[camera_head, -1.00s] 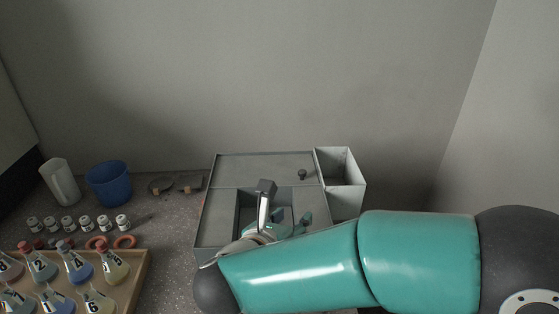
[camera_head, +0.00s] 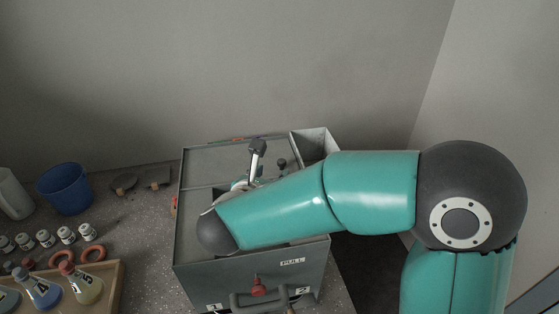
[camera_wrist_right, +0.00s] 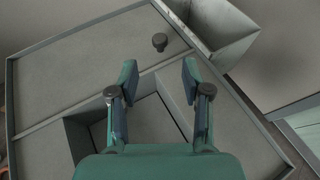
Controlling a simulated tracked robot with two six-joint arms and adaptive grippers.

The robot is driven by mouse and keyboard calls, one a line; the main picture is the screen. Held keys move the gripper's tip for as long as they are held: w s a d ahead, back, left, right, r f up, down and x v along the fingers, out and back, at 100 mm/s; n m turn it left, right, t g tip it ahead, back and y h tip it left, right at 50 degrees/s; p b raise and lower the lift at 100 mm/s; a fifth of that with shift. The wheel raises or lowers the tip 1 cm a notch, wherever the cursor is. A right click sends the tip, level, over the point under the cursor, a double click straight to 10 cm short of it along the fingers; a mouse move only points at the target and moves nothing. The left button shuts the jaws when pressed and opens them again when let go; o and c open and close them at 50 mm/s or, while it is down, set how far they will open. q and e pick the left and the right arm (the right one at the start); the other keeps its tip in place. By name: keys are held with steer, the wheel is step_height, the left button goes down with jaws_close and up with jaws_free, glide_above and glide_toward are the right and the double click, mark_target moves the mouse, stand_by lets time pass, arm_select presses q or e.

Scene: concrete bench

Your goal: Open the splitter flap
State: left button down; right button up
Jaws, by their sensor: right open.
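The splitter is a grey open-framed box (camera_head: 225,158) with a flat panel across its top, which I take to be the flap. A small dark knob (camera_head: 282,163) stands on the panel near its right edge; it also shows in the right wrist view (camera_wrist_right: 160,41). The panel lies flat. A square opening (camera_wrist_right: 150,122) is in front of it. My right gripper (camera_wrist_right: 159,76) is open and empty, its two fingers apart over the panel's front edge, with the knob beyond the fingertips. In the head view my own arm hides most of this gripper. My left gripper is out of view.
A narrow open grey bin (camera_head: 314,143) adjoins the box's right side. The box front has a "PULL" label (camera_head: 292,262), a handle and a red knob (camera_head: 258,287). Left are a blue bucket (camera_head: 64,188), small jars, red rings and a tray of flasks (camera_head: 108,290).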

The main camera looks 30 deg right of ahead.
mark_target(281, 163)
steer(key=p+x, duration=0.1)
steer(key=x, duration=0.6)
steer(key=shift+w+d+f, duration=0.1)
steer(key=shift+w+d, duration=0.1)
steer(key=shift+c, duration=0.2)
jaws_close()
steer(key=shift+d, duration=0.1)
